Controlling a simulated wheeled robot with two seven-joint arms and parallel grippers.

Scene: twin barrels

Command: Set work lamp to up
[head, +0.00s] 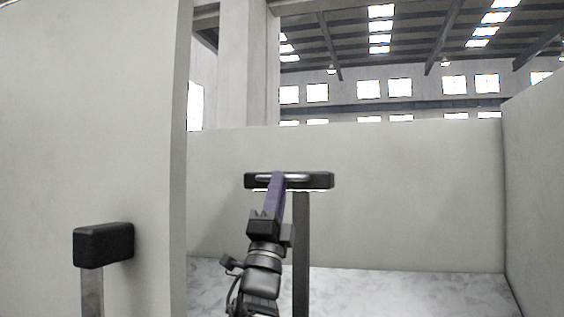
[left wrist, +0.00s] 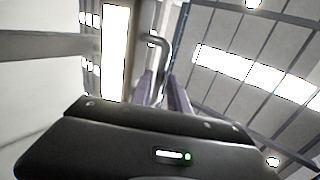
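A black bar-shaped lamp head (head: 320,181) with a silver handle (head: 299,177) on its front stands on a dark post (head: 301,250) in the middle of the head view; I take it to be the work lamp. My left gripper (head: 277,182) reaches up to it, its purple fingers overlapping the handle. In the left wrist view the fingers (left wrist: 163,88) are close together, and a bent grey rod (left wrist: 164,52), apparently the handle, runs down between them. Fingertip contact is partly hidden. My right gripper is out of view.
A second black block (head: 103,245) on a post stands at the left, before a tall pale wall (head: 95,110). A low pale wall (head: 400,215) runs behind the lamp and another (head: 540,190) closes the right side. The floor (head: 400,292) right of the post is clear.

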